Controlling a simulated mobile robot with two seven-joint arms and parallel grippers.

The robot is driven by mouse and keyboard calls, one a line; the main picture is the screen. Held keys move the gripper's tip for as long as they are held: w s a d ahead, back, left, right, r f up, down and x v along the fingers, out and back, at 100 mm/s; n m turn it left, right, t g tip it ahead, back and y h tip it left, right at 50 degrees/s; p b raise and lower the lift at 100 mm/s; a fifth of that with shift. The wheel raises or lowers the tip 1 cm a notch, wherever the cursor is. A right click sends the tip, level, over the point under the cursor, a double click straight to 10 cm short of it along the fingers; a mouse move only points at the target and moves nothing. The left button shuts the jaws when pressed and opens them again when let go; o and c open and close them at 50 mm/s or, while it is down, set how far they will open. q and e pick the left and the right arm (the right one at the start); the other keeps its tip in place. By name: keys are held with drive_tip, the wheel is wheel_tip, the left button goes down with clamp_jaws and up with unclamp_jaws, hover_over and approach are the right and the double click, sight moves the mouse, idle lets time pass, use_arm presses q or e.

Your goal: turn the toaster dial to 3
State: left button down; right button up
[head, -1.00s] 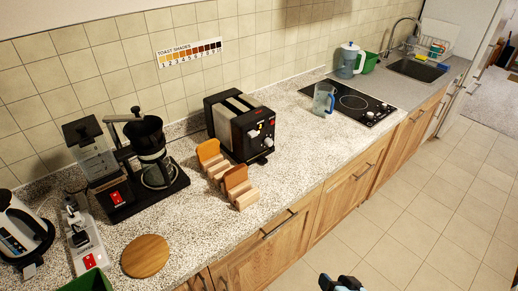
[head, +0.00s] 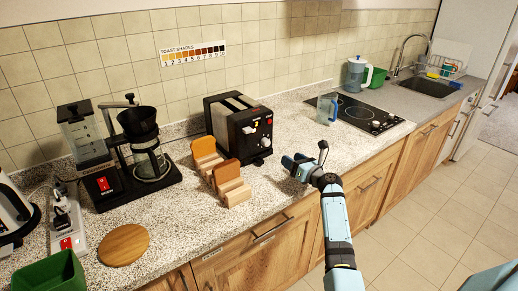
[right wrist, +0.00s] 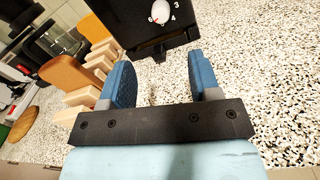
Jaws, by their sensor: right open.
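The black toaster (head: 233,128) stands on the speckled counter, its control face turned to the front right. In the right wrist view the toaster (right wrist: 135,22) fills the top edge, with its white dial (right wrist: 160,11) and the printed numbers 3 and 4 beside it; the dial's exact setting cannot be read. My right gripper (head: 305,162) is to the right of and in front of the toaster, above the counter. In the right wrist view its two blue fingers (right wrist: 163,80) are apart with nothing between them, short of the toaster. My left gripper is not in view.
Wooden stands with toast-coloured slices (head: 221,172) stand just in front of the toaster. A coffee maker (head: 146,150) is to the left. A glass jug (head: 327,108) stands by the black hob (head: 360,112). A toast shade chart (head: 192,53) hangs on the wall.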

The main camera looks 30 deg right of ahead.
sight(268, 143)
drive_tip(key=w, duration=0.4)
drive_tip(key=w+a, duration=0.1)
drive_tip(key=w, duration=0.3)
drive_tip(key=w+b, duration=0.1)
drive_tip(key=w, duration=0.4)
drive_tip(key=shift+a, duration=0.2)
drive_tip(key=c, duration=0.9)
